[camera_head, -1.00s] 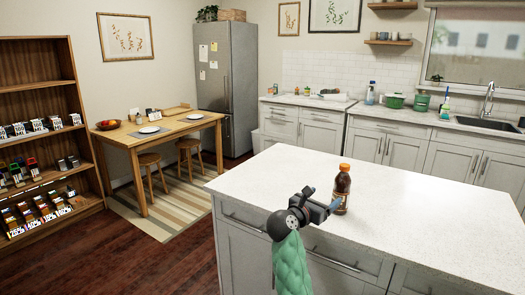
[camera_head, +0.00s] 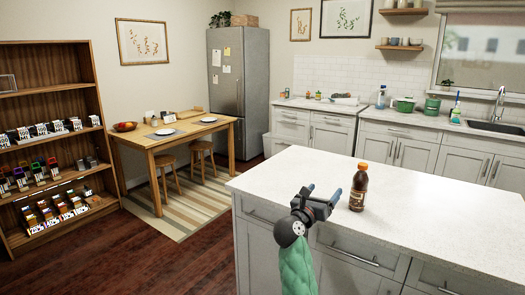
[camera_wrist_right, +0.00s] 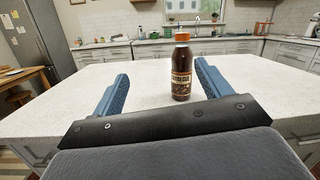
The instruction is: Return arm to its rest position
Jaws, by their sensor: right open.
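My right gripper (camera_head: 323,190) is open and empty at the front edge of the white island counter (camera_head: 430,200). Its arm, in a green sleeve, comes up from the bottom of the head view. A brown bottle with an orange cap (camera_head: 358,188) stands upright on the counter, just to the right of the gripper. In the right wrist view the bottle (camera_wrist_right: 181,70) stands beyond the two blue fingers (camera_wrist_right: 160,85), seen between them and nearer the right one, apart from both. My left gripper is not in view.
A wooden shelf (camera_head: 45,100) with several small items stands at the left. A grey fridge (camera_head: 238,90) is at the back. Counters with a sink (camera_head: 495,127) line the back wall. Dark floor is free between shelf and island.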

